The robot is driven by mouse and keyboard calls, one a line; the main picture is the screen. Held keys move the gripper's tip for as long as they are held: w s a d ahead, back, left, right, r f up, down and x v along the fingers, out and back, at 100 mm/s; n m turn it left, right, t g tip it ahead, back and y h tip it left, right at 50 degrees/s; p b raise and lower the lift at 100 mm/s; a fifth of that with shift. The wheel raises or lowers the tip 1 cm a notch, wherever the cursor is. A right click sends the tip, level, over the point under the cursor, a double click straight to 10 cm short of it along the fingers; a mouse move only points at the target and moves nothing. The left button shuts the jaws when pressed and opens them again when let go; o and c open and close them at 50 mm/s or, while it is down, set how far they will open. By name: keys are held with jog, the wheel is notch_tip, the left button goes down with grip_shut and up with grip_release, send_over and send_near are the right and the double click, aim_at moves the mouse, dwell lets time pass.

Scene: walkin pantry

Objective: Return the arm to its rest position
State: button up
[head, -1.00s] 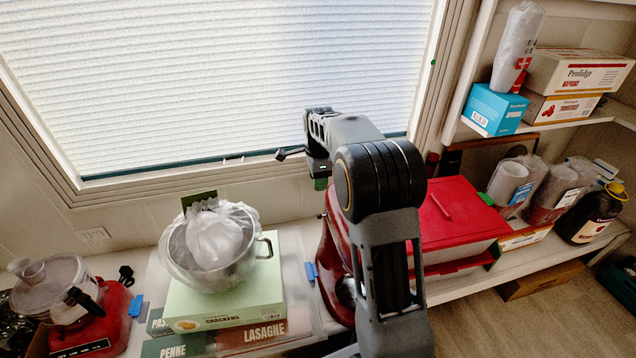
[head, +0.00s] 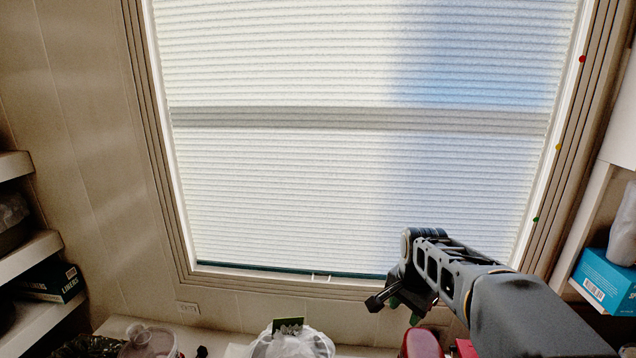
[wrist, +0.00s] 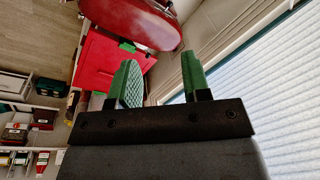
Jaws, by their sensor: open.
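My arm reaches in from the lower right of the head view, in front of the window. My gripper (head: 395,300) is at its end, above the counter and near the window's lower edge. In the wrist view my gripper (wrist: 160,85) shows two green fingers standing apart with nothing between them. Beyond the fingers are a red rounded appliance (wrist: 140,20) and a flat red box (wrist: 98,58). The fingers appear clear of both.
The window blind (head: 300,190) fills the middle of the head view. A plastic-wrapped bowl (head: 290,343) stands on the counter below. Shelves stand at left (head: 30,265), and a blue box (head: 606,280) sits on a shelf at right.

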jog(key=s+a+r+n+t+p, duration=0.1)
jog(key=s+a+r+n+p, duration=0.2)
jog(key=s+r+n+p, duration=0.7)
jog(key=shift+s+r+n+t+p, duration=0.35)
jog(key=shift+s+r+p, duration=1.2)
jog(key=shift+s, duration=0.55)
jog(key=shift+r, duration=0.15)
